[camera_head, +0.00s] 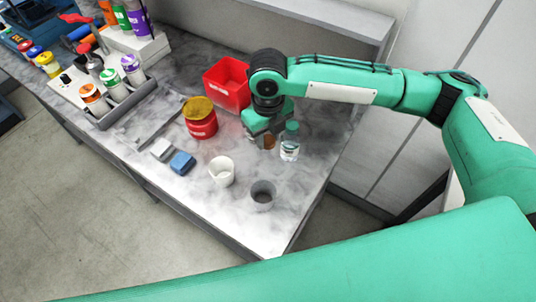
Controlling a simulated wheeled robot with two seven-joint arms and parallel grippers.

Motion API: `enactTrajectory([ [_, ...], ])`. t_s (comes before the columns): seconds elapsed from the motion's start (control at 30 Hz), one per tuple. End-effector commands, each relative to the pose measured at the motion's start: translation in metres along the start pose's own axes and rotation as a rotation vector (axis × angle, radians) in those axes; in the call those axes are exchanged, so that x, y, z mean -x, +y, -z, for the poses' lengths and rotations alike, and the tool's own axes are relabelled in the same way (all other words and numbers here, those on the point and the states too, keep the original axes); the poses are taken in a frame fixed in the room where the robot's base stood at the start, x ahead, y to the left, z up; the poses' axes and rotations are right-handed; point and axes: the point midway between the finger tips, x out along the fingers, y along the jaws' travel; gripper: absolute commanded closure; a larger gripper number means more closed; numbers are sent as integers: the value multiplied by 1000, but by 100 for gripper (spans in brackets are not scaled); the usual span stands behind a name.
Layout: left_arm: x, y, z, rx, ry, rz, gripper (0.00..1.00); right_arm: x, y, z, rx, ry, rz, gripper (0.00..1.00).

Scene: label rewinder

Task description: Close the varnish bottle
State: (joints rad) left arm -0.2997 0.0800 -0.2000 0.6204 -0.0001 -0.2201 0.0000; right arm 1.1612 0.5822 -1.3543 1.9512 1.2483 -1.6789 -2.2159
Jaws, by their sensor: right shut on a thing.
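My right gripper (262,138) points down at the right part of the bench. It is shut on a small amber-brown thing (269,143), which is mostly hidden by the fingers; I cannot tell whether this is the varnish bottle or a part of it. Just right of it stands a clear bottle (290,150) with a green top and a pale label, upright and close to the fingers. No label reading varnish is legible. My left gripper is out of view.
A red bin (228,85) stands behind the gripper, a red jar with a yellow lid (201,118) to its left. A white cup (221,171), a grey cup (262,195) and a blue block (182,163) are nearer. A grey rack (124,105) with bottles is at left. The front corner is clear.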

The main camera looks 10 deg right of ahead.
Motion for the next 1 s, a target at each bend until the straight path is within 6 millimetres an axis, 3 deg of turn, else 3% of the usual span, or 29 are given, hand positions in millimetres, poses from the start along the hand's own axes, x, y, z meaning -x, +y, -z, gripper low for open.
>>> enactTrajectory([
  [0.13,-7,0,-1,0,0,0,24,21,0,-1,0,-3,0,88],
  [0.3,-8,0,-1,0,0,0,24,31,0,0,0,0,1,88],
  [0.77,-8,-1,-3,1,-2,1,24,32,0,0,-12,0,0,88],
  [1.0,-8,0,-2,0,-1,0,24,28,-7,4,-222,-1,2,88],
])
